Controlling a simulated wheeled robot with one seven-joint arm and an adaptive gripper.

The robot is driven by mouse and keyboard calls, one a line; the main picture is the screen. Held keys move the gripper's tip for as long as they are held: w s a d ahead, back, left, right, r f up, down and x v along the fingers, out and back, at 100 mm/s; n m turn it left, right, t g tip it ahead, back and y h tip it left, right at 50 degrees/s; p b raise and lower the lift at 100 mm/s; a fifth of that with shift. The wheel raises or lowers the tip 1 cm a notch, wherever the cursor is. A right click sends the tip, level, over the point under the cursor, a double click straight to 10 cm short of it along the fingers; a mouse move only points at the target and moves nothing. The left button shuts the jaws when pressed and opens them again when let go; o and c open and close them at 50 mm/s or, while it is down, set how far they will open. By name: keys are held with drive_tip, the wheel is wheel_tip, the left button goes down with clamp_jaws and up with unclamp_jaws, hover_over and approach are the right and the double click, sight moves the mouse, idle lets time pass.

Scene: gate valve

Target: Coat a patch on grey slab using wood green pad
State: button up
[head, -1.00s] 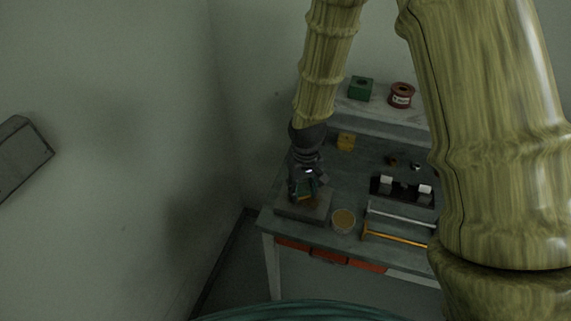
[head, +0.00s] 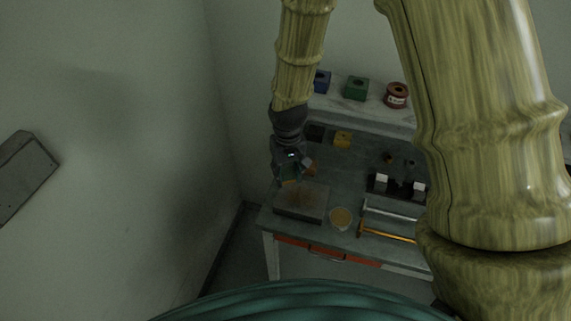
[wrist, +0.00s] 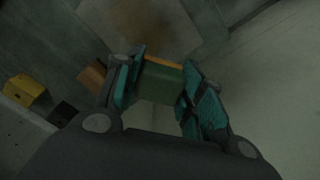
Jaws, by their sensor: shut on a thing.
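My gripper (head: 290,178) is shut on the green pad (wrist: 160,84), which has an orange edge, as the wrist view shows. In the head view the pad is small and dim at the fingertips, by the back left part of the grey slab (head: 286,211). The slab lies at the table's front left corner and has a brownish patch on top. In the wrist view the slab's brownish top (wrist: 150,25) is beyond the pad. The pad looks clear of the slab, but the gap is hard to judge.
A round tub of tan material (head: 341,218) stands right of the slab. A rack with a yellow-orange bar (head: 388,232) is farther right. A yellow block (head: 342,139) sits behind. Blue, green (head: 356,88) and red (head: 396,95) items stand on the back shelf. A wall is at left.

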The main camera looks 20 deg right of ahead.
drive_tip(key=shift+s+a+r+p, duration=0.15)
drive_tip(key=shift+r+p, duration=0.65)
drive_tip(key=shift+r, duration=0.65)
drive_tip(key=shift+f, duration=0.1)
drive_tip(key=shift+s+a+p, duration=0.1)
drive_tip(key=shift+s+p, duration=0.1)
drive_tip(key=shift+p, duration=0.55)
drive_tip(key=shift+s+f, duration=0.15)
